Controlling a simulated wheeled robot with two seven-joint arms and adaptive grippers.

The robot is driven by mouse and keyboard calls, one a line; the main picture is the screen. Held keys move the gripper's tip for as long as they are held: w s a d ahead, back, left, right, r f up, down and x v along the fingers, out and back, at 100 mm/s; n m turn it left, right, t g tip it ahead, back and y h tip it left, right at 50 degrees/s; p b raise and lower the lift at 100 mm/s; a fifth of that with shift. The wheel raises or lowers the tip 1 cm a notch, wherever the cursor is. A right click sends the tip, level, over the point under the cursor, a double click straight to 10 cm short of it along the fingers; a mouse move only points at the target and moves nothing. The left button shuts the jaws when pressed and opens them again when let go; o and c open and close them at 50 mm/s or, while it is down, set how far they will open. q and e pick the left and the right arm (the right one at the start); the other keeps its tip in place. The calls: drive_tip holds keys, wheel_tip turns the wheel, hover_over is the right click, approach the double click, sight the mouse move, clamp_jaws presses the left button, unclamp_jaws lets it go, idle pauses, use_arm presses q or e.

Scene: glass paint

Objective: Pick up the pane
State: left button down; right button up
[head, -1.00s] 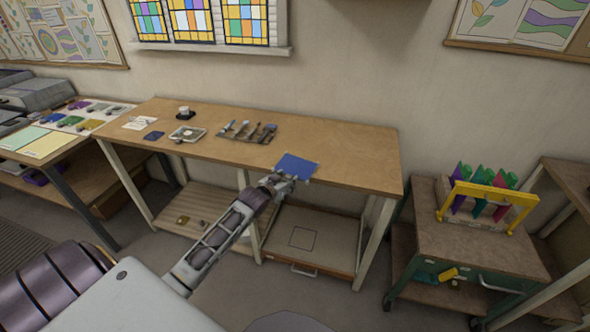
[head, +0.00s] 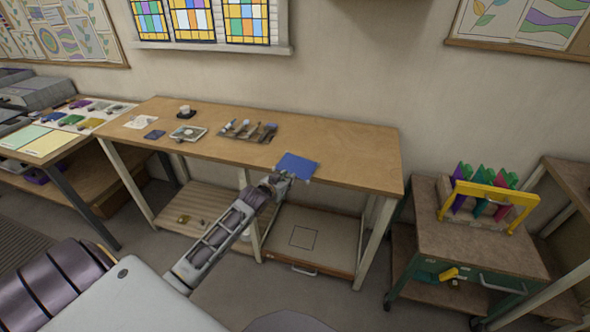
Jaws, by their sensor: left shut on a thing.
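The pane is a flat blue sheet (head: 298,165) near the front edge of the wooden workbench (head: 345,160), right of its middle. My left gripper (head: 282,177) is at the pane's near edge and shut on it. The fingertips are small in the picture and partly hidden by my own wrist. I cannot tell whether the pane is clear of the bench top. My right gripper is not in view.
A tool rack (head: 248,130), a small tray (head: 188,133), a dark blue piece (head: 154,134) and a white cup (head: 185,111) stand on the bench to the left. The bench's right end is clear. A cart (head: 475,240) with coloured panes in a yellow rack (head: 490,194) stands at right.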

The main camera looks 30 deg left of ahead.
use_arm(q)
wheel_tip(320, 180, up, 10)
idle(0.9)
idle(0.4)
